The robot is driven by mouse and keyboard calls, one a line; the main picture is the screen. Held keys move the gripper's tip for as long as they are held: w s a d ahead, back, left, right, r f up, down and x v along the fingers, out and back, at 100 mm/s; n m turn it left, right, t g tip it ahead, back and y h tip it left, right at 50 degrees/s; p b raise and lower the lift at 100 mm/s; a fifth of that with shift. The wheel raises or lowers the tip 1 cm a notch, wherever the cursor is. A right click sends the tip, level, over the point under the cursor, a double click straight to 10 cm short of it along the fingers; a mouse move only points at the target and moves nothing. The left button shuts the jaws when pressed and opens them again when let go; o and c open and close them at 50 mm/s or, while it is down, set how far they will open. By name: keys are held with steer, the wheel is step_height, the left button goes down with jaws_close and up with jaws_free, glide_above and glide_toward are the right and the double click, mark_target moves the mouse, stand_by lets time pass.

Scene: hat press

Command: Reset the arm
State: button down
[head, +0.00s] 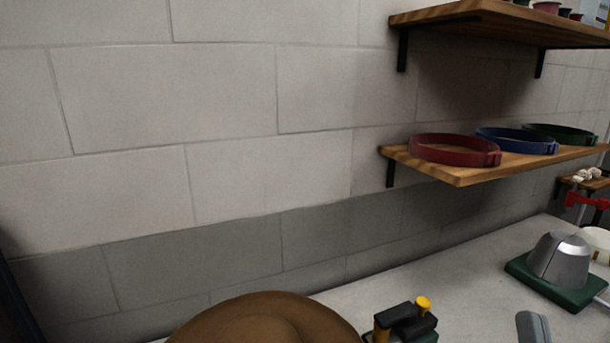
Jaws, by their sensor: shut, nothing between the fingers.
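My gripper and arm do not show clearly in the head view. A brown rounded hat-like form (262,322) is cut off by the bottom edge, left of centre. Right of it is a black block-like part with a yellow knob (405,322), also partly cut off. A grey rounded piece (533,327) rises from the bottom edge further right, and I cannot tell what it belongs to.
A silver dome on a green base (562,262) stands on the pale counter (455,275) at right. A wooden shelf (470,173) holds red (455,150), blue (517,140) and green (560,133) bands. Another shelf (500,25) is above. The left wall is bare.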

steer(key=s+a+f+n+g+y, duration=0.2)
steer(key=s+f+n+g+y, duration=0.1)
steer(key=s+f, duration=0.9)
steer(key=s+a+f+n+g+y, duration=0.2)
steer(key=s+f+n+g, duration=0.3)
steer(key=s+f, duration=0.6)
steer(key=shift+s+a+f+y, duration=0.25)
steer(key=shift+s+f+y, duration=0.1)
steer(key=shift+f+y, duration=0.4)
